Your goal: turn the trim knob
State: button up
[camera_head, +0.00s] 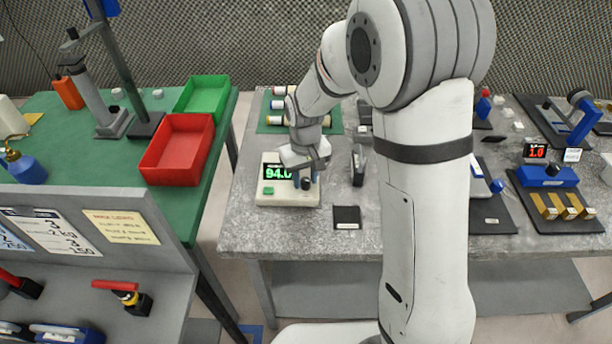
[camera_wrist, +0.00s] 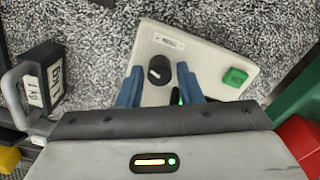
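The trim knob is a small black round knob (camera_wrist: 159,70) on a cream instrument box (camera_wrist: 200,48). In the head view the box (camera_head: 268,197) stands on the grey table, with a green display reading about "94.0", its last digit partly covered. A green button (camera_wrist: 235,77) is on the same face. My gripper (camera_wrist: 158,82) has two blue fingers, spread apart on either side of the knob, with visible gaps. In the head view my gripper (camera_head: 306,180) is over the right part of the box and hides part of it.
A weight-like block with a handle (camera_wrist: 42,75) stands left of the box in the wrist view. A black pad (camera_head: 347,217) lies right of the box in the head view. Red (camera_head: 178,150) and green (camera_head: 203,96) bins stand on the green bench at left.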

aim_at(305, 180)
jog(key=shift+o, duration=1.3)
notch_tip(305, 180, up, 8)
jog(key=shift+f+b, duration=0.1)
jog(key=shift+b, duration=0.2)
jog(key=s+d+r+m+t, duration=0.1)
jog(key=s+d+r+m, duration=0.1)
jog(key=s+d, duration=0.5)
jog(key=s+d+r+m+t, duration=0.1)
jog(key=s+d+r, duration=0.4)
jog(key=s, duration=0.7)
jog(key=d+m, duration=0.1)
jog(key=d, duration=0.1)
jog(key=shift+s+d+m+t, duration=0.25)
jog(key=shift+d+m+t, duration=0.05)
jog(key=shift+t, duration=0.1)
jog(key=shift+c, duration=0.6)
dwell(0.8)
